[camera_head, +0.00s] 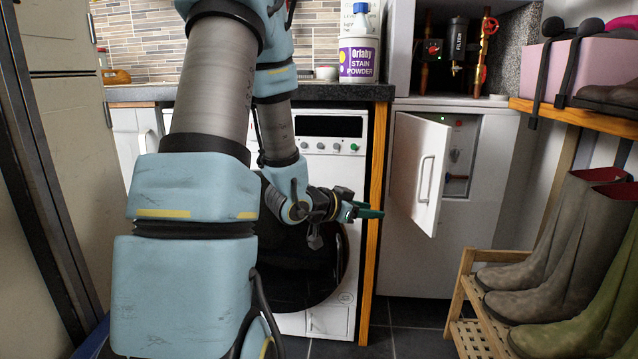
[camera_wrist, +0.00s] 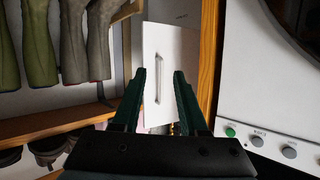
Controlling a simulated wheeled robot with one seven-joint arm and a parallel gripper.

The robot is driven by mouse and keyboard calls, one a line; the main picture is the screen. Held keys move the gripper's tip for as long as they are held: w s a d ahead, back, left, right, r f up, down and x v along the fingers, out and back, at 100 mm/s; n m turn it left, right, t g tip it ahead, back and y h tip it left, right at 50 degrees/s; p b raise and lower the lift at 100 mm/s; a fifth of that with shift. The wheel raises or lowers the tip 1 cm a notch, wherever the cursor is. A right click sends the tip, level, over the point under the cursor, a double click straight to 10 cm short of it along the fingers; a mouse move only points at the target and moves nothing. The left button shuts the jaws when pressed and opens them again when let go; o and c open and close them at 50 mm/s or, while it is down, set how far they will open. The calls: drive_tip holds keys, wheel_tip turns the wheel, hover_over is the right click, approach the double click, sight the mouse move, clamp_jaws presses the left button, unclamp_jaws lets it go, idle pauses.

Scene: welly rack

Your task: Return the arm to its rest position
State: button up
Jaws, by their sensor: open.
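My arm reaches forward from the lower left in the head view, across the front of the washing machine (camera_head: 325,318). My gripper (camera_head: 375,211) is at the arm's end, near the wooden post at the machine's right side. In the wrist view my gripper (camera_wrist: 162,80) has two dark green fingers spread apart with nothing between them. Beyond the fingers is a white cabinet door (camera_wrist: 170,50) with a bar handle. In the head view that door (camera_head: 417,170) stands open, to the right of my gripper and apart from it.
A wooden rack (camera_head: 465,290) with wellies (camera_head: 560,245) stands at the right. A wooden post (camera_head: 374,190) rises close to my gripper. The worktop (camera_head: 365,92) holds a stain powder tub (camera_head: 358,58). Dark floor tiles (camera_head: 420,342) are clear below the open door.

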drive_tip(key=s+a+f+n+g+y, duration=0.1)
drive_tip(key=s+a+f+n+y, duration=0.15)
drive_tip(key=a+y, duration=0.35)
drive_tip(key=s+a+f+n+g+y, duration=0.1)
drive_tip(key=a+n+y, duration=0.25)
drive_tip(key=a, duration=0.45)
drive_tip(key=s+a+n+g+y, duration=0.1)
drive_tip(key=s+a+n+g, duration=0.1)
drive_tip(key=s, duration=0.4)
drive_tip(key=s+a+n+g, duration=0.2)
drive_tip(key=s+n+g, duration=0.1)
drive_tip(key=s, duration=0.4)
wheel_tip(320, 180, up, 34)
drive_tip(key=p, duration=3.2)
drive_tip(key=shift+w+f+m+p, duration=0.2)
drive_tip(key=shift+m+p, duration=0.1)
drive_tip(key=shift+p, duration=0.1)
